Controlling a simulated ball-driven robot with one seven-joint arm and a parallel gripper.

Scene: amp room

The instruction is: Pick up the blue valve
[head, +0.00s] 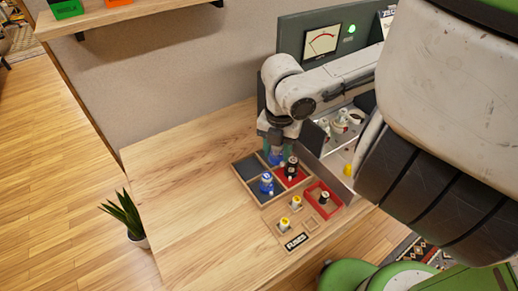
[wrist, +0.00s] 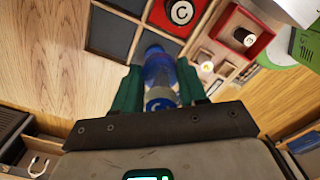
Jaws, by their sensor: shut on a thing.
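A blue valve (wrist: 158,75) with a pale, lettered end is between the green fingers of my gripper (wrist: 158,90) in the wrist view. In the head view my gripper (head: 276,152) is over the back of the divided wooden tray (head: 240,178), and a little blue (head: 276,158) shows between its fingers. My gripper is shut on this valve; I cannot tell whether the valve is clear of the tray. A black valve (head: 291,167) stands in a red compartment to the right.
A red-rimmed compartment (head: 323,200) holds another dark-topped piece. Yellow-topped fuses (head: 295,202) stand by the FUSES label (head: 297,241). The amplifier box with its meter (head: 322,41) is behind my arm. The wooden table (head: 175,185) is clear on the left; a plant (head: 130,218) stands beside it.

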